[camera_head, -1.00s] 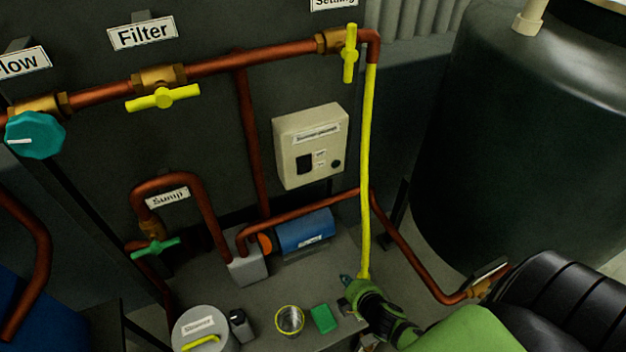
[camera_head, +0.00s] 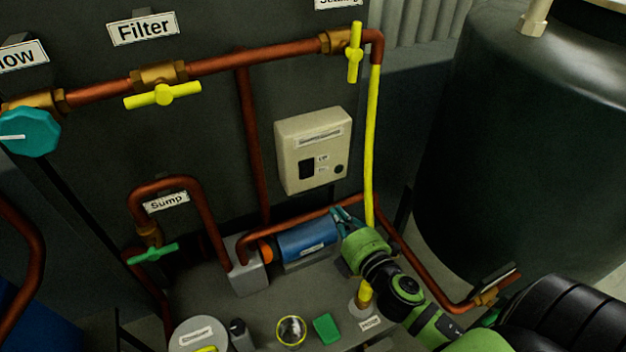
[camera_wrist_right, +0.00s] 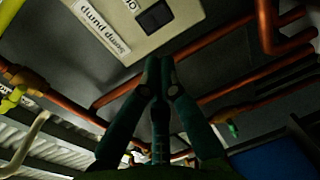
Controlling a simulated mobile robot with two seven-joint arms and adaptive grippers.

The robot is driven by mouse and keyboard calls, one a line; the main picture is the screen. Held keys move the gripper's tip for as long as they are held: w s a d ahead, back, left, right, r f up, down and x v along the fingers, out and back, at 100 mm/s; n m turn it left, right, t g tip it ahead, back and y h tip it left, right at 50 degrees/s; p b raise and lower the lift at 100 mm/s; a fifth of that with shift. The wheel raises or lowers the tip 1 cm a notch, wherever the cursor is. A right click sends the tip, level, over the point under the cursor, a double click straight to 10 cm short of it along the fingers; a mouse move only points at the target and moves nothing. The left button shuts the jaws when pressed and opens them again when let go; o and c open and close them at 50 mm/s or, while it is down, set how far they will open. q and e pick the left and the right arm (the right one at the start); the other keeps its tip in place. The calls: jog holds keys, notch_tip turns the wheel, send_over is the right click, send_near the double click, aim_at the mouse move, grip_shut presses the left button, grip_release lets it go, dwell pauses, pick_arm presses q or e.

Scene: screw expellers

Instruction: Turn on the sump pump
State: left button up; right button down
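The switch's position is too small to tell. In the right wrist view the box (camera_wrist_right: 133,22) appears upside down, with its "Sump pump" label and the dark switch (camera_wrist_right: 155,17) just beyond my fingertips. My right gripper (camera_head: 345,216) is below and right of the box, in front of the blue pump motor (camera_head: 308,234), apart from the box. Its fingers (camera_wrist_right: 160,66) are together and empty. My left gripper is out of view.
A copper pipe (camera_head: 300,218) runs below the box, and a yellow pipe (camera_head: 372,150) stands to its right. A green-handled sump valve (camera_head: 153,253) is at left. A cup (camera_head: 291,331) and green block (camera_head: 326,328) sit on the bench. A dark tank (camera_head: 520,140) stands right.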

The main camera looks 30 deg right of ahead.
aim_at(308, 174)
jog(key=shift+w, duration=0.1)
jog(key=w, duration=0.4)
jog(key=w+f+p, duration=0.1)
jog(key=w, duration=0.4)
jog(key=w+p, duration=0.1)
jog(key=w, duration=0.3)
jog(key=shift+w+d+f, duration=0.35)
jog(key=shift+d, duration=0.05)
